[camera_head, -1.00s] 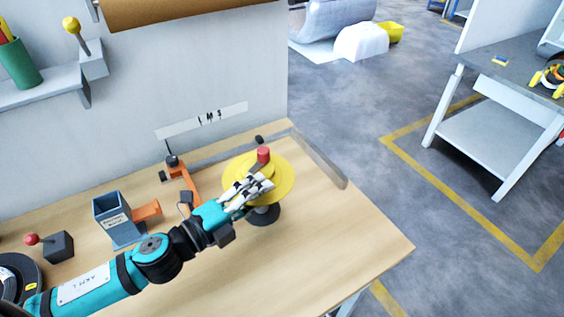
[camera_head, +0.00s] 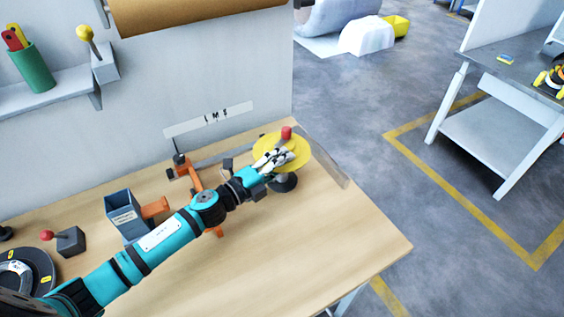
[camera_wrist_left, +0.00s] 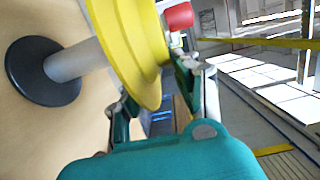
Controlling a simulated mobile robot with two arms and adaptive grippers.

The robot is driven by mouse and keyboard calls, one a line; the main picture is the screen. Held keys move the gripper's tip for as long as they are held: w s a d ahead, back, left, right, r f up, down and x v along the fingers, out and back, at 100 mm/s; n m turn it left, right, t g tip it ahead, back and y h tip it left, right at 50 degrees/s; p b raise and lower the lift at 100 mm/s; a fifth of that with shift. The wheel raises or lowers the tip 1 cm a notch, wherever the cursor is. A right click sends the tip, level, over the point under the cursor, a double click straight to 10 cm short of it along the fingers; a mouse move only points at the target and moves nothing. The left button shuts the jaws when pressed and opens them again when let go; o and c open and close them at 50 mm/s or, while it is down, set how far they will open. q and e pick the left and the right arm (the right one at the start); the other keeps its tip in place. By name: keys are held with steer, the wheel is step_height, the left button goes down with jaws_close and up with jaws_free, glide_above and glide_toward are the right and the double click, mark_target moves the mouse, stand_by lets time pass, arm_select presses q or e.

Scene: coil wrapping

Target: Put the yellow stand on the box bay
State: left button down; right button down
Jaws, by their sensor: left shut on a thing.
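The yellow stand (camera_head: 301,152) is a yellow disc with a red knob on top, a grey post and a round dark base. It is at the back right of the wooden table. My left gripper (camera_head: 275,160) is shut on the disc's near left side. In the left wrist view the yellow disc (camera_wrist_left: 130,40) is large and tilted in the picture, with the post and black base to its left. I cannot tell whether the base touches the table. No box bay is clearly recognisable. My right gripper is not in view.
A blue-grey bin (camera_head: 122,215) and an orange tool (camera_head: 196,180) stand left of the stand. A grey lever box (camera_head: 70,241) and a dark reel (camera_head: 25,268) are at far left. The wooden table (camera_head: 320,240) is clear at front right. A grey workbench (camera_head: 500,75) stands across the floor.

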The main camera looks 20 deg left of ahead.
arm_select(q)
steer(key=shift+f, duration=0.1)
steer(key=c, duration=1)
jaws_free()
steer(key=shift+s, duration=0.1)
steer(key=shift+o, duration=0.2)
steer(key=shift+s+a, duration=0.15)
steer(key=shift+s, duration=0.05)
steer(key=b+v, duration=0.3)
steer(key=v, duration=0.8)
steer(key=shift+s, duration=0.25)
